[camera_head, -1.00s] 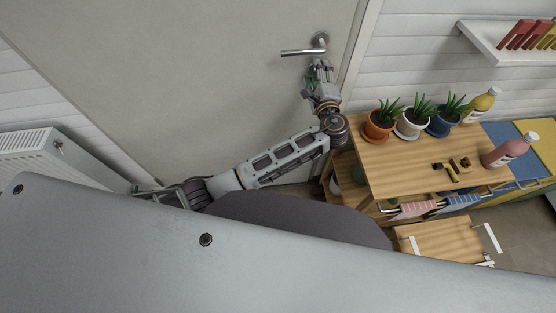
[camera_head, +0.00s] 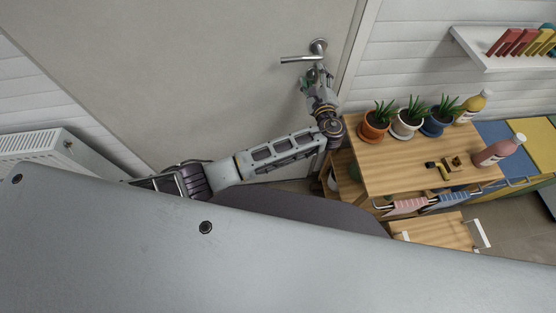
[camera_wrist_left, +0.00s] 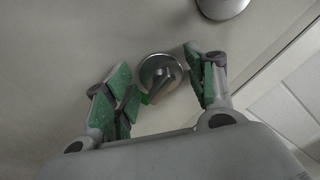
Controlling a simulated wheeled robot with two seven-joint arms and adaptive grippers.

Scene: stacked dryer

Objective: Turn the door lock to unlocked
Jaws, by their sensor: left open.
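The grey door (camera_head: 220,70) fills the upper middle of the head view, with a metal lever handle (camera_head: 302,58) near its right edge. In the left wrist view, the round metal door lock (camera_wrist_left: 160,77) with its raised thumb-turn sits on the door, the turn slanting. My left gripper (camera_wrist_left: 165,88) is open, its green-padded fingers on either side of the lock; I cannot tell whether a finger touches it. In the head view the left gripper (camera_head: 318,76) is just below the handle and hides the lock. My right gripper is not in view.
A wooden table (camera_head: 395,170) with potted plants (camera_head: 408,119) and bottles (camera_head: 498,151) stands right of my left arm. A radiator (camera_head: 55,150) is at the left. A wall shelf (camera_head: 490,55) is at the upper right. The handle's round base (camera_wrist_left: 222,5) is above the lock.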

